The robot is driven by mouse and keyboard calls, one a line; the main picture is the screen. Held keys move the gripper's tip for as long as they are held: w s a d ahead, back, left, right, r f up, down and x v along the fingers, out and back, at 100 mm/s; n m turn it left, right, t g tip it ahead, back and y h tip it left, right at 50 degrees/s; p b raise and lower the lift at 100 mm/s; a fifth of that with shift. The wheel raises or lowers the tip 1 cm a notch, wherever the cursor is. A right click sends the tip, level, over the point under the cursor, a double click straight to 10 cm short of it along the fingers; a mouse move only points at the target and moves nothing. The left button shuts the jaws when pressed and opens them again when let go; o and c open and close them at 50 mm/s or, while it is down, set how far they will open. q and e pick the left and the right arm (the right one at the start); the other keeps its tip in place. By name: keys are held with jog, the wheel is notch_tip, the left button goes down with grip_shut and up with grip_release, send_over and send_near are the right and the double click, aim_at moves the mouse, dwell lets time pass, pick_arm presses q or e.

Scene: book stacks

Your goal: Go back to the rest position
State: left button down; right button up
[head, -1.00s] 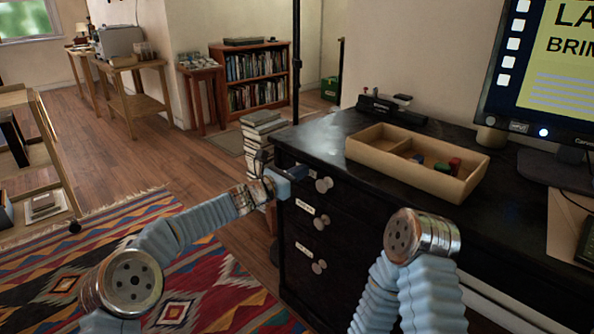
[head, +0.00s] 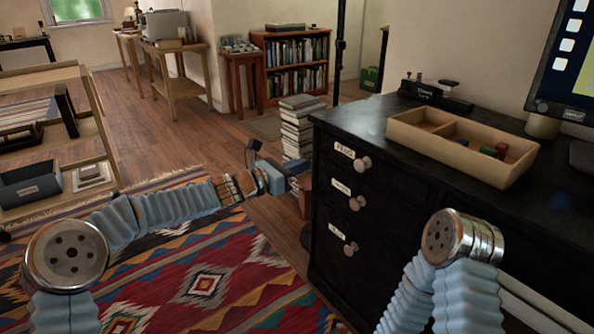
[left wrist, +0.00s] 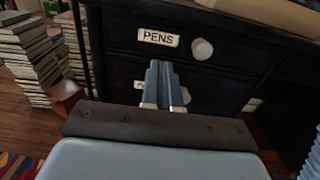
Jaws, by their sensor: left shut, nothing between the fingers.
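My left arm reaches in from the left in the head view, over the rug. Its gripper (head: 297,168) is to the left of the dark desk's drawers, apart from them. In the left wrist view the two blue fingers (left wrist: 163,84) are together with nothing between them, in front of the drawer (left wrist: 125,38) labelled PENS. That drawer (head: 346,155) is the top one in the head view and looks shut. My right arm shows at the lower right in front of the desk; its gripper is out of the picture.
The black desk (head: 400,110) carries a wooden tray (head: 440,150) with small coloured items, and a monitor. A stack of books (head: 300,128) stands on the floor beside the desk. A wooden shelf cart (head: 95,130) is at the left. The patterned rug (head: 215,285) is open floor.

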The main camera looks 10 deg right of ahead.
pick_arm(q)
jog(key=s+a+f+m+g+y+p, duration=0.1)
jog(key=s+a+f+m+g+y, duration=0.3)
jog(key=f, duration=0.7)
jog(key=s+a+f+m+y, duration=0.25)
jog(key=s+f, duration=0.45)
jog(key=f, duration=0.4)
jog(key=s+a+f+m+g+y+p, duration=0.1)
jog(key=s+a+f+m+g+y, duration=0.25)
jog(key=f, duration=0.65)
jog(key=s+a+f+m, duration=0.3)
jog(key=s+m, duration=0.1)
jog(key=s, duration=0.3)
jog(key=s+a+f+m+y+p, duration=0.1)
jog(key=s+a+f+m, duration=0.2)
jog(key=s, duration=0.5)
jog(key=s+a+f+m, duration=0.3)
jog(key=s+a+m, duration=0.1)
jog(key=s, duration=0.3)
jog(key=shift+s+a+f+m+g+y+p, duration=0.2)
jog(key=shift+s+a+m+g+y+p, duration=0.1)
jog(key=shift+s+m+g+p, duration=0.15)
